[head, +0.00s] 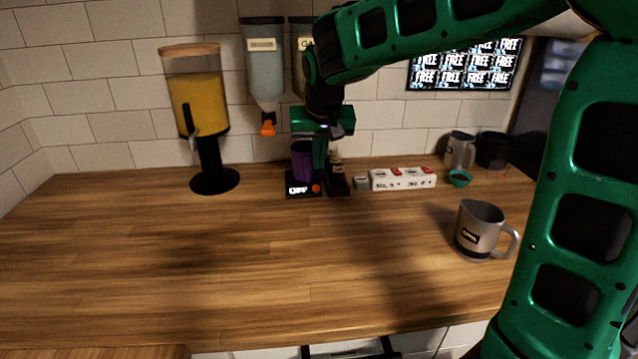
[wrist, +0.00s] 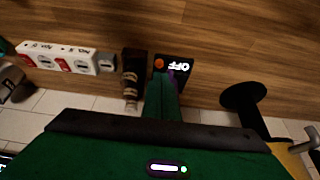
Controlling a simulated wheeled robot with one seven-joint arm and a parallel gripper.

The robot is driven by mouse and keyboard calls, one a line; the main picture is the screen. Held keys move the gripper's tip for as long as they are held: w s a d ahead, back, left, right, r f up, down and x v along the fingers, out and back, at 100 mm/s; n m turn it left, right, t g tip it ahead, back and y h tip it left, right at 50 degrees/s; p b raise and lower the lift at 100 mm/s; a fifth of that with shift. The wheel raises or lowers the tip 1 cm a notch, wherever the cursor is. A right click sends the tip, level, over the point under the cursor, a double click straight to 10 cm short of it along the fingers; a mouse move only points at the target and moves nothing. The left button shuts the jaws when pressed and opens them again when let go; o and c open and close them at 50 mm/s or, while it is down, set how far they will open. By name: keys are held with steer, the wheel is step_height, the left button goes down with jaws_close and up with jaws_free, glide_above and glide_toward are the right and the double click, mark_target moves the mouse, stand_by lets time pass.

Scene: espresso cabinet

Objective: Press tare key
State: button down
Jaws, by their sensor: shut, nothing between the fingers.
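A small black scale (head: 290,192) stands on the counter near the back wall, its display reading "OFF". An orange round key (head: 316,188) sits at the right of its front face. A purple cup (head: 302,163) stands on the scale, partly hidden by my gripper. In the wrist view the scale (wrist: 200,75) and the orange key (wrist: 159,63) show just beyond my fingertips. My gripper (head: 319,163) points down, shut and empty, above the scale's right part, close to the cup. I cannot tell whether the fingers touch anything.
A dark bottle (wrist: 132,70) stands beside the scale. A white power strip (head: 402,180) lies to its right. A juice dispenser (head: 200,100) stands at left, hoppers (head: 265,65) hang above, and a grey pitcher (head: 478,232) stands at front right. The front counter is clear.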

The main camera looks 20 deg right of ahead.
mark_target(318, 189)
steer(key=x, duration=1)
steer(key=shift+s+d, duration=0.1)
steer(key=shift+f, duration=0.15)
